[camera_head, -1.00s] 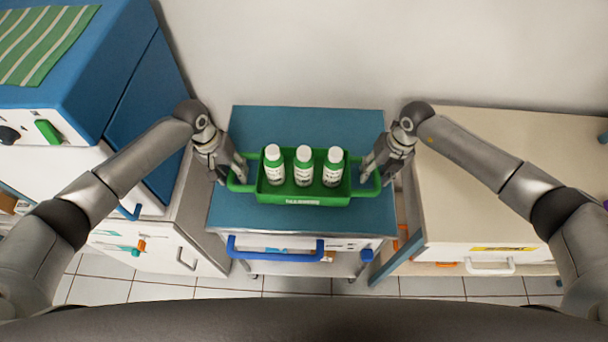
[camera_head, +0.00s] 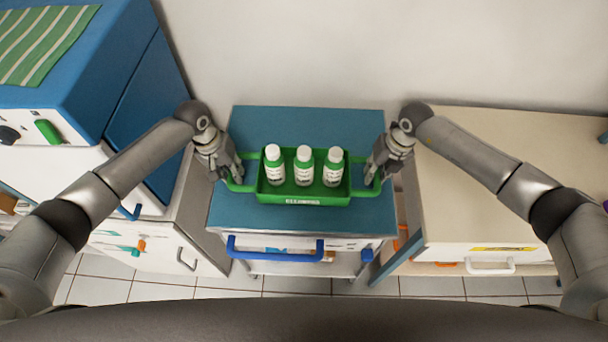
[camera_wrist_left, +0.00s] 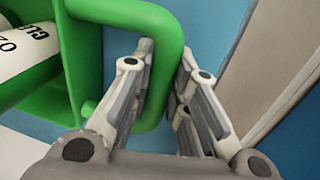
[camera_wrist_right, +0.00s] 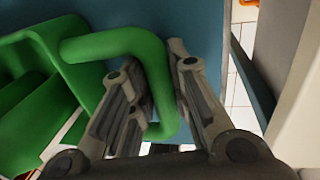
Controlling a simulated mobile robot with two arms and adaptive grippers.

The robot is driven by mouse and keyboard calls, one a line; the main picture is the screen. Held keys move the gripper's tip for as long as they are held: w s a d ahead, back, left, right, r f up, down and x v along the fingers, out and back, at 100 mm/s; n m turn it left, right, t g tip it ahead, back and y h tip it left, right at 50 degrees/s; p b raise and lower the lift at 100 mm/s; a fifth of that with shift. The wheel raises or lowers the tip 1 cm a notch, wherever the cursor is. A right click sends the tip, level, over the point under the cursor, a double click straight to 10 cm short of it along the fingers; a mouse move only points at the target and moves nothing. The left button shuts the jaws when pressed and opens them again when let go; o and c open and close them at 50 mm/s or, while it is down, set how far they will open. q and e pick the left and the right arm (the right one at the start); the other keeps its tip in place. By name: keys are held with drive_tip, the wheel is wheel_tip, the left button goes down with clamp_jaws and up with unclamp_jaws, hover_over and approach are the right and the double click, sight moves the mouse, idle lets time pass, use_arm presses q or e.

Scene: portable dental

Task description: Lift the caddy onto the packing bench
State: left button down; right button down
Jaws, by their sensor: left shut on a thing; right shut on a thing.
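The green caddy (camera_head: 303,200) with three white bottles with green labels (camera_head: 304,165) is over the blue-topped cart (camera_head: 310,121) in the head view. The bottles stand upright in it. My left gripper (camera_head: 234,178) is shut on the caddy's left handle, which shows between its fingers in the left wrist view (camera_wrist_left: 172,50). My right gripper (camera_head: 374,178) is shut on the right handle, which shows in the right wrist view (camera_wrist_right: 150,60). I cannot tell clearly whether the caddy's underside touches the cart top.
A cream-topped bench (camera_head: 480,160) with a drawer stands on the right. A blue cabinet (camera_head: 110,80) with a striped green cloth (camera_head: 45,40) stands on the left. The wall is behind the cart. The cart top behind the caddy is bare.

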use_arm(q)
drive_tip(key=shift+w+r, duration=0.1)
drive_tip(key=shift+r, duration=0.05)
use_arm(e)
drive_tip(key=shift+w+d+r, duration=0.1)
drive_tip(key=shift+r, duration=0.05)
